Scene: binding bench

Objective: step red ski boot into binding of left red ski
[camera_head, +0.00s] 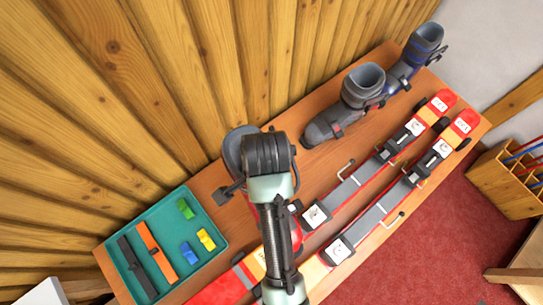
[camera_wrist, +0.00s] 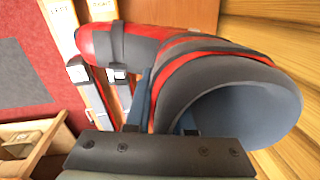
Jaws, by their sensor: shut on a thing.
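The red ski boot (camera_wrist: 95,42) is red and dark grey, large in the wrist view, with its toe at upper left and its open cuff at right. My gripper (camera_wrist: 165,112) is shut on its upper part. In the head view my arm hides most of the boot; a grey cuff edge (camera_head: 233,150) shows. Two red skis lie side by side on the bench. The left ski (camera_head: 362,176) is nearer the wall and has binding pieces (camera_head: 315,215) and (camera_head: 414,127). The right ski (camera_head: 378,213) lies beside it. I cannot tell how high the boot is held.
Two grey-blue boots (camera_head: 362,85) (camera_head: 426,42) stand at the back of the bench (camera_head: 320,170). A teal tray (camera_head: 213,225) with straps and small coloured blocks lies at left. The plank wall borders the back. A wooden rack (camera_head: 505,182) stands on the red floor at right.

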